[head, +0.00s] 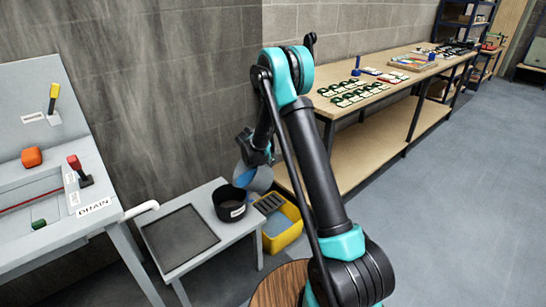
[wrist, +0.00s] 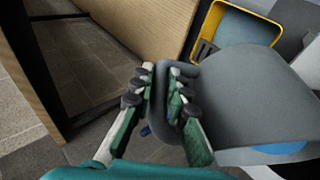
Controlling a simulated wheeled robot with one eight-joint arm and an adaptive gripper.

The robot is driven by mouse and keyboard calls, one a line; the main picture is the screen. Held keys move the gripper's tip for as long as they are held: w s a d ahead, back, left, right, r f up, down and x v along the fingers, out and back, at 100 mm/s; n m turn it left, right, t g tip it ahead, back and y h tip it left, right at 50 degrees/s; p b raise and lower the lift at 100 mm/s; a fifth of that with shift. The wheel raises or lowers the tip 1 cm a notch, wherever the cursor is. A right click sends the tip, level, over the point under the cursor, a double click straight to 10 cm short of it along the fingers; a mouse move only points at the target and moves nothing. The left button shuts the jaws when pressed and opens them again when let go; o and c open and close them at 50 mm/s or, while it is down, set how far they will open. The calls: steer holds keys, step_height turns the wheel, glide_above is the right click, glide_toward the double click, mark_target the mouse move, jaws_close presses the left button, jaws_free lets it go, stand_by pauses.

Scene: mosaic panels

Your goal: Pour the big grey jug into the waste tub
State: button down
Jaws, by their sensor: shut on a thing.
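The big grey jug (wrist: 235,90) fills the right of the wrist view. In the head view the jug (head: 262,178) is partly hidden behind my arm. My gripper (wrist: 160,75) is shut on the jug's handle; in the head view it shows above the jug (head: 256,156). Something blue, apparently liquid, shows at the jug (wrist: 282,147). The jug looks tilted, but how far I cannot tell. The label is too small to read.
A yellow tub (head: 296,234) with a dark grating and grey-blue contents stands right of the low stand (head: 215,258). A long wooden bench (head: 348,117) with small parts runs along the wall. A grey panel marked DRAIN (head: 94,207) is at left.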

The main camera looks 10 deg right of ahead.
steer(key=shift+a+r, duration=0.1)
steer(key=shift+a, duration=0.05)
steer(key=shift+s+a+r, duration=0.1)
steer(key=shift+a+r, duration=0.1)
steer(key=shift+a, duration=0.1)
steer(key=shift+s+a+r+t+h, duration=0.1)
steer(key=shift+a+r+t+h, duration=0.1)
steer(key=shift+t+h, duration=0.15)
